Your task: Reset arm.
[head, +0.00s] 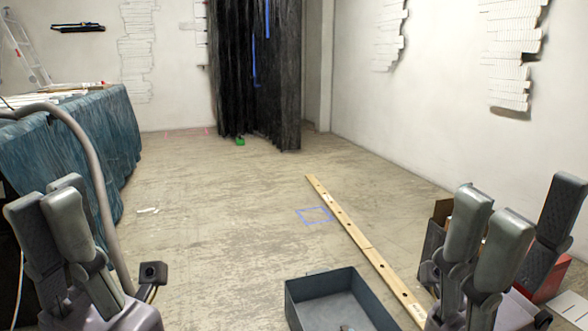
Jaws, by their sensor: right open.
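My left gripper (47,200) is upright at the lower left of the head view, in front of the blue-draped table. Its fingers overlap in the picture, so I cannot tell whether they are apart. My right gripper (522,207) is upright at the lower right, with its fingers spread and nothing visible between them. It stands in front of some boxes on the floor. The lower parts of both arms are cut off by the frame edge.
A grey open bin (300,302) stands at the bottom centre. A long wooden plank (350,227) lies beside it, near a blue tape square (314,216). A draped table (75,150) is at left, an open cardboard box (437,222) at right. The middle floor is largely clear.

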